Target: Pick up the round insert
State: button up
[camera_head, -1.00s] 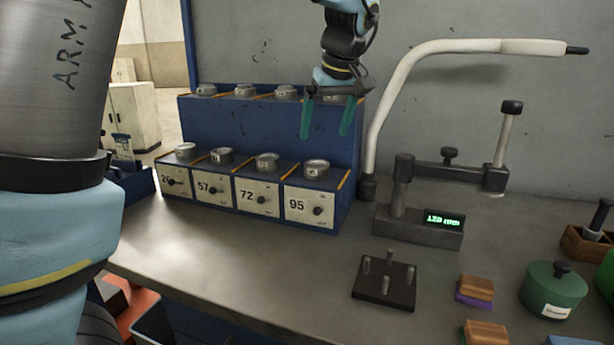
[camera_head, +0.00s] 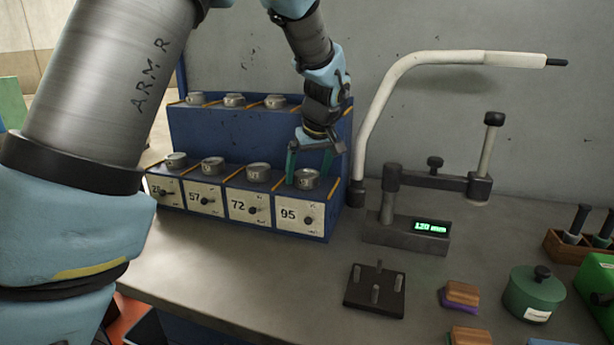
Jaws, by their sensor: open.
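Several round metal inserts sit on a blue two-step rack (camera_head: 250,130). The front step has labelled compartments, and an insert (camera_head: 307,179) sits on the one marked 95. Others sit above 72 (camera_head: 258,172), 57 (camera_head: 212,166) and the leftmost label (camera_head: 176,160). My gripper (camera_head: 308,178) has green fingers pointing down, open, one on each side of the insert above 95. I cannot tell whether the fingers touch it. My wrist hides the right end of the upper step.
A gauge (camera_head: 405,232) reading 120 mm stands right of the rack, with a white curved tube (camera_head: 420,68) behind it. A black pegged plate (camera_head: 374,291), a wood-topped block (camera_head: 461,295) and a green lidded pot (camera_head: 535,293) sit at right. The bench in front of the rack is clear.

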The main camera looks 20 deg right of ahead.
jog(key=shift+c, duration=0.4)
grip_shut()
dwell(0.4)
